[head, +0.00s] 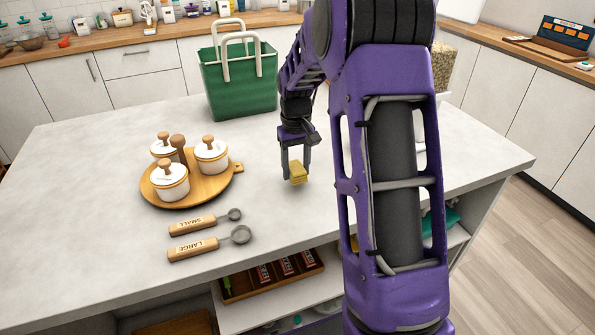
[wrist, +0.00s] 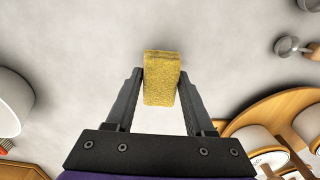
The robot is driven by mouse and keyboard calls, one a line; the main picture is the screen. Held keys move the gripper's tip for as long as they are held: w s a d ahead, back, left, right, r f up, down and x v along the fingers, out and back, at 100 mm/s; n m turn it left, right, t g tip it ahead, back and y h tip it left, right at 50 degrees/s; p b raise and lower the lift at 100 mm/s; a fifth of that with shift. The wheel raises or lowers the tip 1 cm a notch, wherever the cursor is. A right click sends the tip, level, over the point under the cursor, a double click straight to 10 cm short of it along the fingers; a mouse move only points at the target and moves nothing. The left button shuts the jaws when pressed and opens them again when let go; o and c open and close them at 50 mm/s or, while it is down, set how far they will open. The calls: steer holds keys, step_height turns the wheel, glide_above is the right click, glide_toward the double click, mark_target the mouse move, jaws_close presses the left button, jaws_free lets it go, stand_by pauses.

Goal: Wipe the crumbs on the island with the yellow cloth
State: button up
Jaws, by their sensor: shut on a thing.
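The yellow cloth (head: 298,173) looks like a small folded, sponge-like block. My gripper (head: 296,164) points down over the island (head: 90,240) and is shut on it. In the wrist view the cloth (wrist: 162,78) sits between the two fingertips of my gripper (wrist: 161,88). The cloth is at or just above the island top; I cannot tell whether it touches. I can make out no crumbs in either view; my arm hides part of the island's right side.
A round wooden tray (head: 205,197) with white lidded jars stands left of my gripper. Two measuring spoons, small (head: 205,222) and large (head: 209,244), lie in front of it. A green basket (head: 238,85) stands behind. Bare island top lies around the cloth.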

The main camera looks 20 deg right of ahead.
step_height(320, 180, up, 3)
steer(key=shift+f+p, duration=0.1)
steer(key=shift+p, duration=0.8)
steer(key=shift+r, duration=1.2)
steer(key=shift+d, duration=0.1)
